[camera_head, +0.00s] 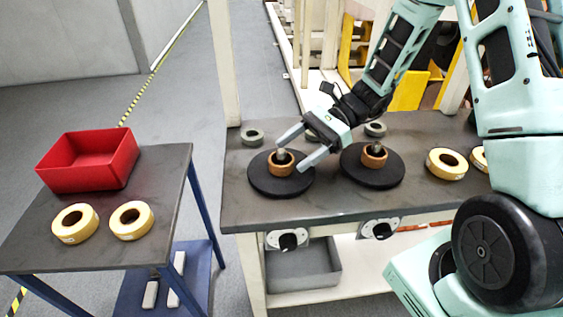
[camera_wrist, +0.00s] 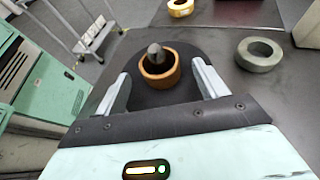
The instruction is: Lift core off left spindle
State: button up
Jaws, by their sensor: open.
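The left spindle (camera_head: 281,155) stands in the middle of a round black disc (camera_head: 262,181) on the workbench. A brown ring-shaped core (camera_head: 280,168) sits around it on the disc. In the wrist view the core (camera_wrist: 158,81) surrounds the grey spindle tip (camera_wrist: 155,52). My gripper (camera_head: 292,149) is open above the left spindle. Its two fingers stand apart on either side of the core in the wrist view, with gaps on both sides and nothing held.
A second black disc (camera_head: 372,180) with another brown core (camera_head: 374,155) is to the right. Grey rings (camera_head: 252,137) and cream rolls (camera_head: 446,163) lie on the bench. A side table (camera_head: 160,190) at left holds a red bin (camera_head: 90,160) and two cream rolls (camera_head: 131,220).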

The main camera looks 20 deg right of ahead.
aim_at(280, 160)
jog(key=x, duration=0.4)
jog(key=shift+a, duration=0.35)
jog(key=c, duration=1.1)
jog(key=shift+o, duration=0.2)
jog(key=shift+r, duration=0.15)
